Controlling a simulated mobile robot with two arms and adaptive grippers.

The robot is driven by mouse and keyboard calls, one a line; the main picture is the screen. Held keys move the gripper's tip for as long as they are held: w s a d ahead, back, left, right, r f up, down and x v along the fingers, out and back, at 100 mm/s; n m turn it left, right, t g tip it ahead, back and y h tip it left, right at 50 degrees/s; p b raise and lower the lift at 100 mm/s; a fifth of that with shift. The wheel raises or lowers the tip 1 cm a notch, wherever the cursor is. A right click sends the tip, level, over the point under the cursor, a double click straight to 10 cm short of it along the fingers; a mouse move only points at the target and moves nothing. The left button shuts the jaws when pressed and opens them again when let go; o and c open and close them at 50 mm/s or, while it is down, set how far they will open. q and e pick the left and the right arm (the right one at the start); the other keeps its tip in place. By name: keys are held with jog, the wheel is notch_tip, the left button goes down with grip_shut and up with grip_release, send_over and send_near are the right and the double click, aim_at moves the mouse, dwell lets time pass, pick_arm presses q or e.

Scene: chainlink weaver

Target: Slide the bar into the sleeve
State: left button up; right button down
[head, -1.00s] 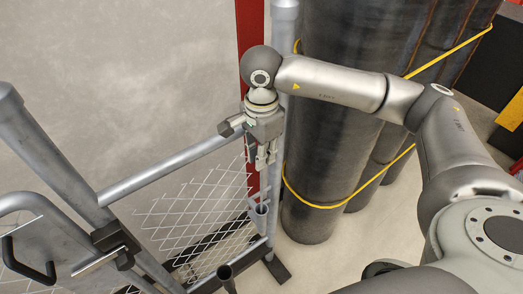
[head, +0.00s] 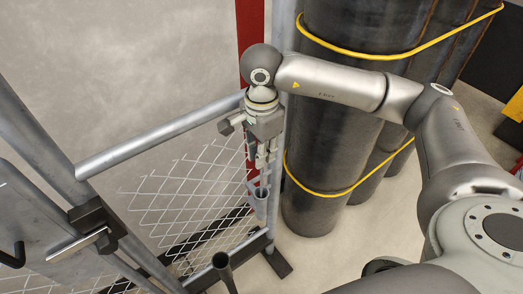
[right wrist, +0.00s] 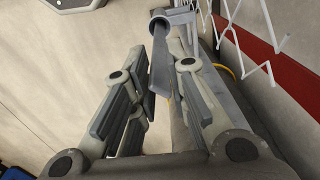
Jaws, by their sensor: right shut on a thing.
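My right gripper (head: 262,160) points down beside the mesh and the upright post. It also shows in the right wrist view (right wrist: 163,85), shut on a thin grey flat bar (right wrist: 161,65) between its fingers. The far end of the bar overlaps a short round grey sleeve (right wrist: 181,15); I cannot tell whether it is inside or in front of it. In the head view the sleeve (head: 260,194) sits just below the fingertips, and the fingers mostly hide the bar there. My left gripper is not in view.
White chain-link mesh (head: 190,205) hangs beside a sloping grey rail (head: 160,138) and an upright post (head: 280,40). Large dark cylinders (head: 335,120) with yellow straps stand close on the right. Pale floor (head: 370,245) is clear.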

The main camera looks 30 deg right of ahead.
jog(key=c, duration=1.3)
grip_release()
notch_tip(320, 180, up, 12)
jog(key=shift+r, duration=0.1)
